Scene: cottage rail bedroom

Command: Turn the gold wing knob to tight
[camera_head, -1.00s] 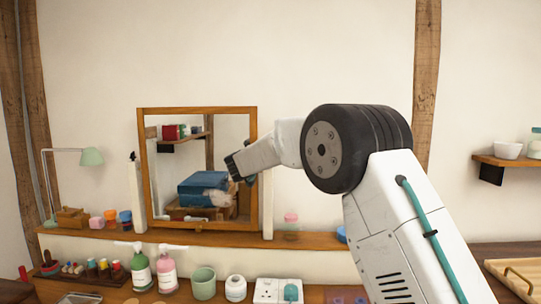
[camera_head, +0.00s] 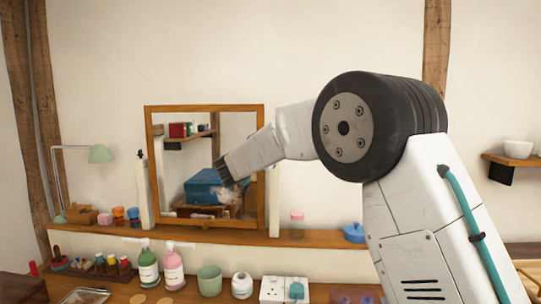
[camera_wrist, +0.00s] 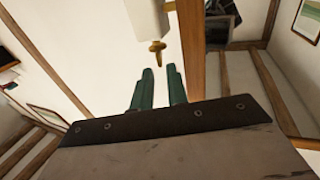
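The gold wing knob (camera_wrist: 157,48) shows in the wrist view at the end of a white post (camera_wrist: 145,18), just beyond my fingertips. My gripper (camera_wrist: 160,70) has two green fingers with a clear gap between them and nothing held. In the head view, my wrist crosses in front of the wood-framed mirror (camera_head: 149,150); I cannot make out the gold knob there. A dark knob (camera_head: 140,154) tops the left white post.
The mirror stands on a wooden shelf (camera_head: 330,240). Below are green (camera_head: 148,272) and pink (camera_head: 173,270) bottles, a green cup (camera_head: 209,280), a white jar (camera_head: 242,286) and a white socket box (camera_head: 277,290). A lamp (camera_head: 99,154) stands left. The wall above is clear.

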